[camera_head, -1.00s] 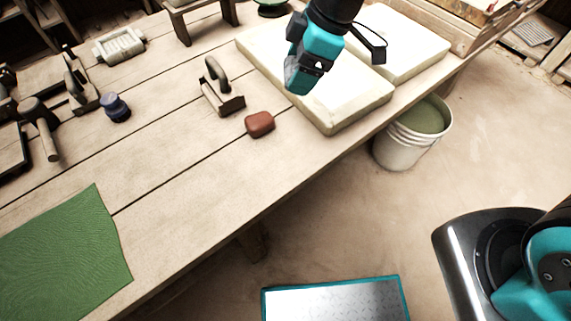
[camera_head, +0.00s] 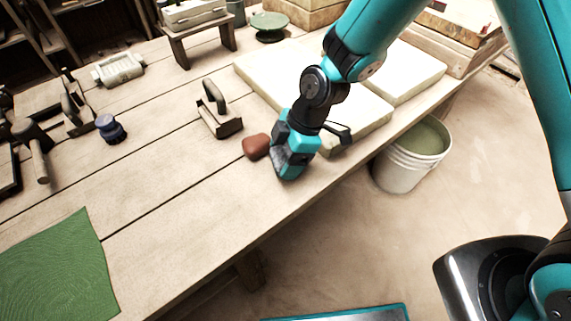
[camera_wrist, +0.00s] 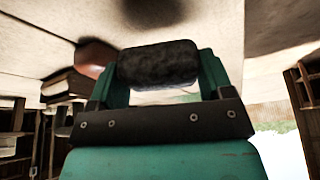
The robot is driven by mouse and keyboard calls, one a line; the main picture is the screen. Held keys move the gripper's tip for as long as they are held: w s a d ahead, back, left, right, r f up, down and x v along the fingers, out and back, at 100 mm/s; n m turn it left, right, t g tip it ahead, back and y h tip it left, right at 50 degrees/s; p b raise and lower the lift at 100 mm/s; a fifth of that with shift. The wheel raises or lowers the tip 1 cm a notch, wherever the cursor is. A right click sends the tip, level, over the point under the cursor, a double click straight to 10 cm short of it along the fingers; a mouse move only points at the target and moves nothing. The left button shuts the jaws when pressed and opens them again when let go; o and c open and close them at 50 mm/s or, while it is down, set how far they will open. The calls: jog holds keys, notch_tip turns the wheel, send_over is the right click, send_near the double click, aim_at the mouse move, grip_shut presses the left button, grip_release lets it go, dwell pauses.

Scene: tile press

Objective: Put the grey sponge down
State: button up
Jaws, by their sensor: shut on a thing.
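My gripper (camera_head: 285,167) is low over the front part of the wooden bench (camera_head: 215,185), just right of a reddish-brown block (camera_head: 256,146). In the wrist view it is shut on the dark grey sponge (camera_wrist: 158,64), held crosswise between the two teal fingers. In the head view only a little of the sponge (camera_head: 280,161) shows at the fingertips. In the wrist view the bench surface lies beyond the sponge with a dark shadow on it, and a gap seems to remain between them. The brown block (camera_wrist: 95,57) shows there at the left.
A float with a handle (camera_head: 219,112) lies behind the brown block. Pale slabs (camera_head: 262,72) lie behind my gripper. A green mat (camera_head: 58,270) is at the front left, with bare bench between. A white bucket (camera_head: 405,160) stands on the floor to the right.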

jog(key=shift+f, duration=1.75)
jog(key=shift+f, duration=0.2)
jog(key=o, duration=0.9)
jog(key=shift+r, duration=0.1)
